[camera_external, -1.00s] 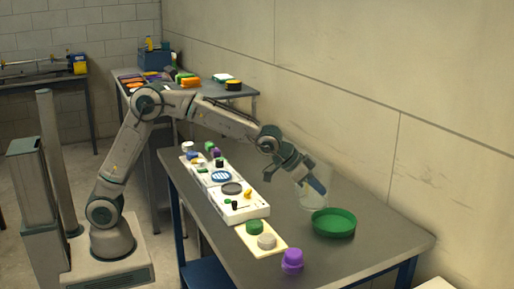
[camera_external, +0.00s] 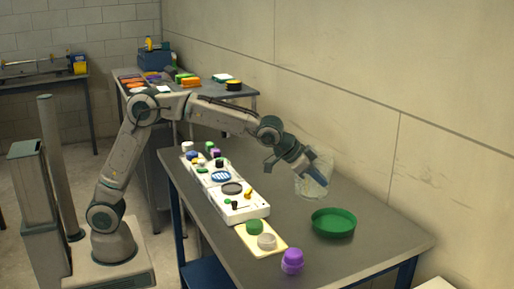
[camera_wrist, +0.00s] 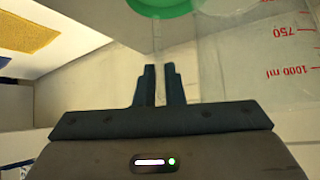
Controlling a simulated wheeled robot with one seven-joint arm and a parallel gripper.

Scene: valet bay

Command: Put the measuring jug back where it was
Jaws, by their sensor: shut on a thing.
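The measuring jug (camera_external: 322,184) is clear and see-through. In the wrist view its wall (camera_wrist: 282,52) carries red marks such as 750 and 1000 ml. My gripper (camera_external: 307,172) is shut on it; in the wrist view the dark fingers (camera_wrist: 159,84) are close together at a thin clear part, possibly the handle. In the external view the jug is at the right of the table, just behind the green round dish (camera_external: 334,222). Whether its base touches the table is hard to tell.
A white panel with knobs (camera_external: 241,207) and a cream board (camera_external: 276,247) with a green and a pale piece lie left of the dish. A purple container (camera_external: 292,261) stands near the front edge. The grey tabletop (camera_external: 385,239) is bare at right. The wall is close behind.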

